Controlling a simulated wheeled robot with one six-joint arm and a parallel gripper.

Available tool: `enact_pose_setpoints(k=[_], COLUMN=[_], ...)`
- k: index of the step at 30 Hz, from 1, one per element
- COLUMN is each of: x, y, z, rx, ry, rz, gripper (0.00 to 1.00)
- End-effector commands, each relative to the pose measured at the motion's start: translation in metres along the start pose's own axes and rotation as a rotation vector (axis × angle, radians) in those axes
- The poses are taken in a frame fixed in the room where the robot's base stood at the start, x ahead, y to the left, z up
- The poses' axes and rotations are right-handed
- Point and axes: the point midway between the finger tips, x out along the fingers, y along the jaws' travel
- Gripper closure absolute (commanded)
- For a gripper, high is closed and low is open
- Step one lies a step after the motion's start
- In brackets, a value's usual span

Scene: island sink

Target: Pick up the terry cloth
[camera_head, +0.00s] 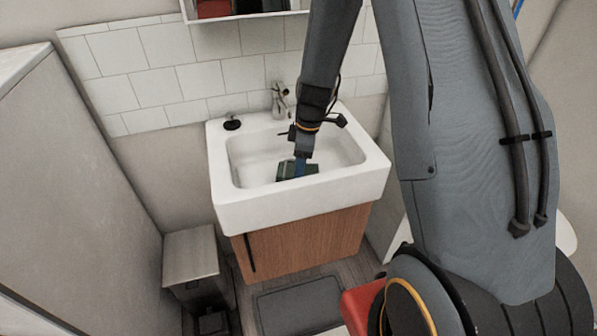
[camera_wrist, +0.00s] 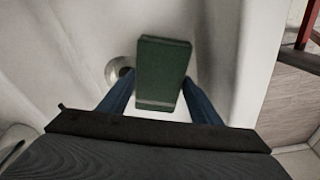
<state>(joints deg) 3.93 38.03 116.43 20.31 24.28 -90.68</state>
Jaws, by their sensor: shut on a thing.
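The terry cloth (camera_wrist: 163,70) is a dark green, folded, block-like piece with a paler band near its lower end. In the wrist view it is between the two blue fingers of my gripper (camera_wrist: 160,100), which are shut on it. In the head view the green cloth (camera_head: 312,168) shows at my gripper (camera_head: 299,168), inside the white sink basin (camera_head: 250,160). I cannot tell whether the cloth touches the basin floor. Part of the cloth is hidden behind the gripper in the head view.
The basin walls surround my gripper. A wooden cabinet (camera_head: 300,245) is below, and a grey bin (camera_head: 191,262) stands at lower left. The drain (camera_wrist: 122,70) shows beside the cloth.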

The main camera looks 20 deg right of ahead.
Motion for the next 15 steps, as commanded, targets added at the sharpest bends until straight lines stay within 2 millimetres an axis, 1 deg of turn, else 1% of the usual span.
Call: enact_pose_setpoints(k=[15], x=[-0.068], y=[0.001], z=[-0.010], rx=[0.000], ry=[0.001], rz=[0.004], gripper=[0.68])
